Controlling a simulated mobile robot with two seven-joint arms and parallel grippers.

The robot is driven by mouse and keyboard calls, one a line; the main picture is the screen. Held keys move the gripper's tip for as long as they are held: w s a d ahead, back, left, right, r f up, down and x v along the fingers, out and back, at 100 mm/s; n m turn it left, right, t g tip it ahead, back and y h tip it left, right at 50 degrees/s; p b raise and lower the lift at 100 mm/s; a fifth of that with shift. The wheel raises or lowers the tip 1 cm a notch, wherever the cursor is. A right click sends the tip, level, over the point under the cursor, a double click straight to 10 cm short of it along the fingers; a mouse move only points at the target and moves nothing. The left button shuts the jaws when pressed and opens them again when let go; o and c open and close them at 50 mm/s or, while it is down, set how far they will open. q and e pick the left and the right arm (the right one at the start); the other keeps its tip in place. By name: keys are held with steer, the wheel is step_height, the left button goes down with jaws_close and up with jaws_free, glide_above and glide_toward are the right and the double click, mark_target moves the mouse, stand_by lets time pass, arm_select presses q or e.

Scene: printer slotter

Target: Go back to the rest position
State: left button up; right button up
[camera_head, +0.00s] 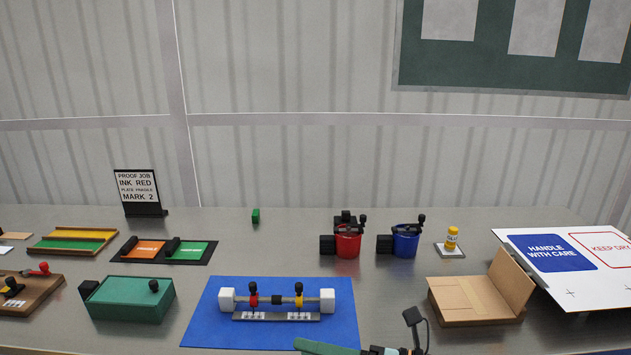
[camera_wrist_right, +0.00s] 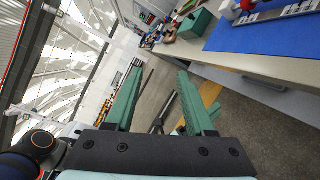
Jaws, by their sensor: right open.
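My right gripper (camera_head: 318,347) shows at the bottom edge of the head view, in front of the blue mat. Only a green finger and part of the dark wrist show there, pointing left. In the right wrist view, the gripper's two green fingers (camera_wrist_right: 160,80) stand apart with nothing between them. They point past the table's front edge, over the floor. My left gripper is in neither view.
The metal table (camera_head: 290,228) holds a blue mat (camera_head: 200,325) with a roller fixture, a green box (camera_head: 130,300), red (camera_head: 347,242) and blue (camera_head: 405,242) pots, an open cardboard box (camera_head: 475,298) and a tilted white printed board (camera_head: 520,240). The table's middle back is mostly clear.

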steer(key=d+f+m+t+h, duration=0.4)
steer(key=d+f+m+t, duration=0.15)
steer(key=m, duration=0.65)
steer(key=d+f+m+t+h, duration=0.4)
steer(key=f+m+t, duration=0.15)
steer(key=m, duration=0.65)
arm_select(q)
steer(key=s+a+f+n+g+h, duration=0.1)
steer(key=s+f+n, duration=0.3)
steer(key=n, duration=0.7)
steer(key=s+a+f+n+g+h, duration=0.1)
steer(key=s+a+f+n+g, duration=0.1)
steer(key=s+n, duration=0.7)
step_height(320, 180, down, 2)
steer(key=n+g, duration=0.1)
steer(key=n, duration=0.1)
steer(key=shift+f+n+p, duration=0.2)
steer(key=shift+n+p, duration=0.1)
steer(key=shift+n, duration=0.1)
arm_select(e)
steer(key=s+d+f+m+g+h, duration=0.3)
steer(key=s+f+m, duration=0.2)
steer(key=s+f, duration=0.3)
steer(key=s+d+f+m+g+h, duration=0.3)
steer(key=s+f+m, duration=0.3)
steer(key=f, duration=0.5)
steer(key=shift+s+d+f+m+g, duration=0.15)
steer(key=shift+s+d+m+g, duration=0.15)
steer(key=shift+s+d+g, duration=0.65)
